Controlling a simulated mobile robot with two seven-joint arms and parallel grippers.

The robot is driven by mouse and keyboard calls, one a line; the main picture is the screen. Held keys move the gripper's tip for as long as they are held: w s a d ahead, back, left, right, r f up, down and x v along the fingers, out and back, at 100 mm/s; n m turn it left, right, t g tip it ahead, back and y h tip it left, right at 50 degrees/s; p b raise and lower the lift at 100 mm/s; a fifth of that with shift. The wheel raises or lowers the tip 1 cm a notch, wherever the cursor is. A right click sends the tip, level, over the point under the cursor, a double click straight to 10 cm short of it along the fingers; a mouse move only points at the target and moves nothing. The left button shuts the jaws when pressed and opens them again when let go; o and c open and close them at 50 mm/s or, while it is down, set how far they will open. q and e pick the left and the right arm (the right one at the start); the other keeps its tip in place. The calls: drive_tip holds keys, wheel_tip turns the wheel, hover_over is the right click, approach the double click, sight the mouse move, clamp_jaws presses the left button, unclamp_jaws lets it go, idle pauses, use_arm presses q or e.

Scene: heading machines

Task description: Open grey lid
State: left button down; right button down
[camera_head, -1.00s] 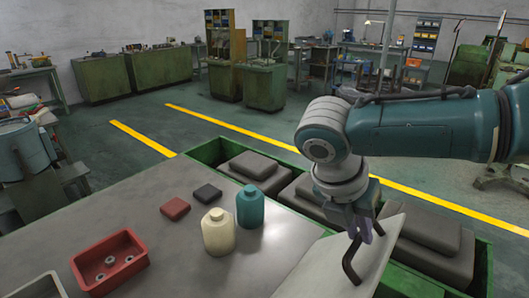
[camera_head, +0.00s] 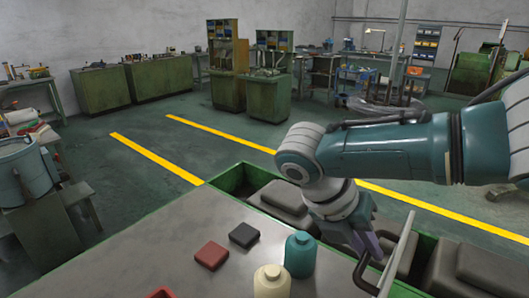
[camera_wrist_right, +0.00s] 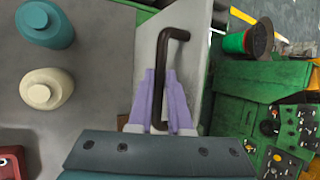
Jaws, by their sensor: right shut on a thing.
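The grey lid (camera_head: 399,252) is a flat panel at the lower right of the head view. It stands steeply tilted and shows almost edge-on. Its dark bent handle (camera_head: 366,278) faces left. My right gripper (camera_head: 368,247) is at the handle. In the right wrist view the purple fingers (camera_wrist_right: 163,103) are closed around the handle (camera_wrist_right: 165,50), with the lid's pale face (camera_wrist_right: 192,28) behind it. The lid's lower edge is cut off in the head view. My left gripper is not in view.
The grey worktop (camera_head: 150,245) holds a teal bottle (camera_head: 300,255), a cream bottle (camera_head: 271,283), a red block (camera_head: 212,255) and a dark block (camera_head: 244,235). Behind it is a green-rimmed bin (camera_head: 228,178) with dark grey blocks (camera_head: 285,198). Green machinery (camera_wrist_right: 285,135) stands right in the wrist view.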

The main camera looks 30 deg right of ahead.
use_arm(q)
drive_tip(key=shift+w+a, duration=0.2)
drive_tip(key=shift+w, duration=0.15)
use_arm(e)
drive_tip(key=shift+w+a+f, duration=0.1)
drive_tip(key=shift+a+f, duration=0.15)
drive_tip(key=shift+f, duration=0.05)
drive_tip(key=c, duration=1.3)
unclamp_jaws()
drive_tip(key=shift+o, duration=0.7)
drive_tip(key=shift+a, duration=0.1)
drive_tip(key=o, duration=0.3)
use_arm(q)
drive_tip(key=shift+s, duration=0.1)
use_arm(e)
drive_tip(key=shift+r, duration=0.1)
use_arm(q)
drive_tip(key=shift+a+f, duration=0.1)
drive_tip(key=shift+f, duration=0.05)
use_arm(e)
drive_tip(key=v, duration=0.9)
drive_tip(key=shift+w+a+r, duration=0.2)
drive_tip(key=shift+r, duration=0.1)
